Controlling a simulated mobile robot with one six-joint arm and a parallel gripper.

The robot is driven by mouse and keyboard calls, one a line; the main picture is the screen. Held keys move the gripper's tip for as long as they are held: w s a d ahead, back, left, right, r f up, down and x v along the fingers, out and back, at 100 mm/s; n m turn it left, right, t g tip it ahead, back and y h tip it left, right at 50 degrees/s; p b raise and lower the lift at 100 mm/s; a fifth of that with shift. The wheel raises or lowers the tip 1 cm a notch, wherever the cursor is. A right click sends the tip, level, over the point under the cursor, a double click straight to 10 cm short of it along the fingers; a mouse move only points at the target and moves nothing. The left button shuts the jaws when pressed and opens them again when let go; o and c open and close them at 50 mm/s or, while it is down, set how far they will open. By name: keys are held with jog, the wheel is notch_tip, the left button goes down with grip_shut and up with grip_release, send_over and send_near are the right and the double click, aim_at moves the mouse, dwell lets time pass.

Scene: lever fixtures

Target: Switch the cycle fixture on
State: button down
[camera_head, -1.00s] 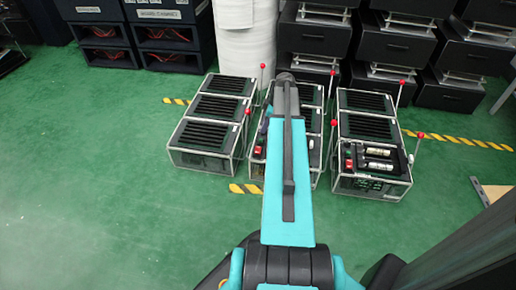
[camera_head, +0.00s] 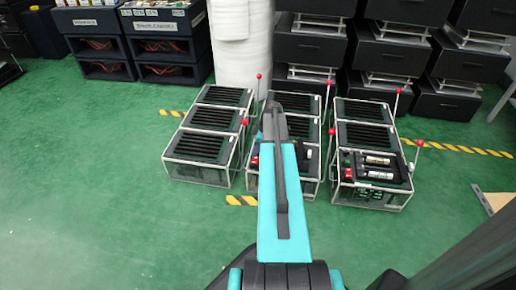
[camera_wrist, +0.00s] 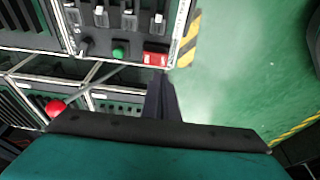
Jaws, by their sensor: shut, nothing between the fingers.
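Three clear-cased fixtures stand side by side on the floor in the head view: a left one (camera_head: 200,148), a middle one (camera_head: 311,150) and a right one (camera_head: 366,190). Thin levers with red ball tips rise beside them, such as the left one's ball (camera_head: 244,122) and the right one's ball (camera_head: 419,143). No label shows which is the cycle fixture. My arm covers much of the middle one. In the wrist view my gripper (camera_wrist: 161,98) is shut and empty, just below a panel with a green button (camera_wrist: 120,50) and a red switch (camera_wrist: 156,57). A red lever ball (camera_wrist: 55,107) is to its left.
Dark cabinets (camera_head: 160,50) and stacked black units (camera_head: 395,58) stand behind, with a white roll (camera_head: 228,35) between. Yellow-black tape (camera_head: 455,148) marks the green floor. Open floor (camera_head: 90,190) lies at the left; a board edge (camera_head: 490,198) is at the right.

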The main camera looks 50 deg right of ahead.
aim_at(253, 162)
jog(key=shift+f+b, duration=0.8)
jog(key=shift+f, duration=1.25)
jog(key=shift+a, duration=0.15)
